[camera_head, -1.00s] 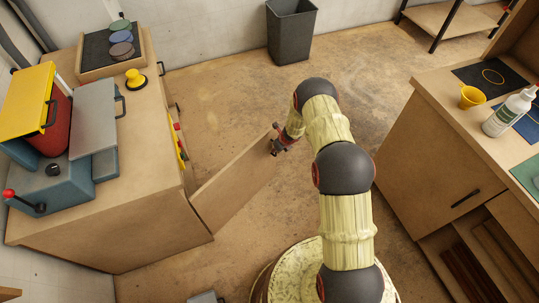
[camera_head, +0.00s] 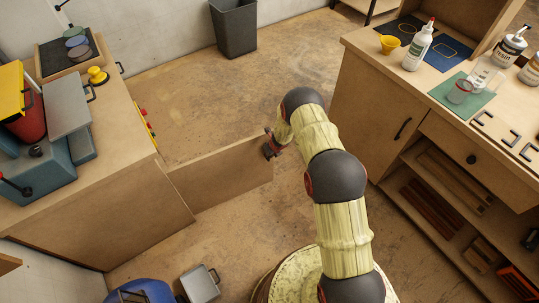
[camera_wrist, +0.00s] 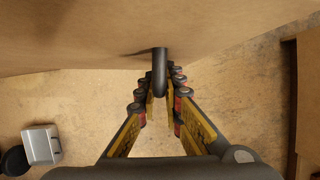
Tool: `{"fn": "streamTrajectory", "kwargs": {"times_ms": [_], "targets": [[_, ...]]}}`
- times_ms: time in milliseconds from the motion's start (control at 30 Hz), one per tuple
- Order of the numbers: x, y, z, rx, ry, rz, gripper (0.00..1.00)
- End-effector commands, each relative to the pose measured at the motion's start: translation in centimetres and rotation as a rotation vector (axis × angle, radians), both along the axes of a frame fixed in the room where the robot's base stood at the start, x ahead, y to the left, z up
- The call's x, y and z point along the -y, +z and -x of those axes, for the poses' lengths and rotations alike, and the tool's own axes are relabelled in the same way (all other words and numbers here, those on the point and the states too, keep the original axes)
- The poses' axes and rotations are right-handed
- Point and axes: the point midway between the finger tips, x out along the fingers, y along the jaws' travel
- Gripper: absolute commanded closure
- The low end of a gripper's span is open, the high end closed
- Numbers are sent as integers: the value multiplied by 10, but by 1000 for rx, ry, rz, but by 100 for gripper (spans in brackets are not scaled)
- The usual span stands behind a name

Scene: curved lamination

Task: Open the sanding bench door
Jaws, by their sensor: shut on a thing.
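The sanding bench (camera_head: 75,225) stands at the left in the head view. Its plain wooden door (camera_head: 222,180) stands swung out from the bench front into the floor space, wide open. My gripper (camera_head: 271,148) is at the door's free end, away from the bench. In the wrist view, my gripper (camera_wrist: 160,105) has its fingers on both sides of the dark door handle (camera_wrist: 160,70) and is shut on it. The door face (camera_wrist: 80,35) fills the top of that view. The door's inner side and the bench's inside are hidden.
A workbench (camera_head: 370,110) with bottles and a yellow cup stands at the right. A grey bin (camera_head: 235,28) stands by the back wall. A blue object (camera_head: 140,292) and a grey metal box (camera_head: 200,283) lie on the floor near my base. Floor beyond the door is clear.

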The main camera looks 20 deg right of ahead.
Motion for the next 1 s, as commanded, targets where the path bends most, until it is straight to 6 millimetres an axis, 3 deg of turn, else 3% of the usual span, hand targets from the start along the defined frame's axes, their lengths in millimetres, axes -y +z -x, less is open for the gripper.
{"fn": "streamTrajectory", "kwargs": {"times_ms": [400,433,733,1000], "targets": [[1,2,-2,3,-1,1,100],[1,2,-2,3,-1,1,91],[0,1,-1,1,0,1,74],[0,1,0,1,1,0,74]]}}
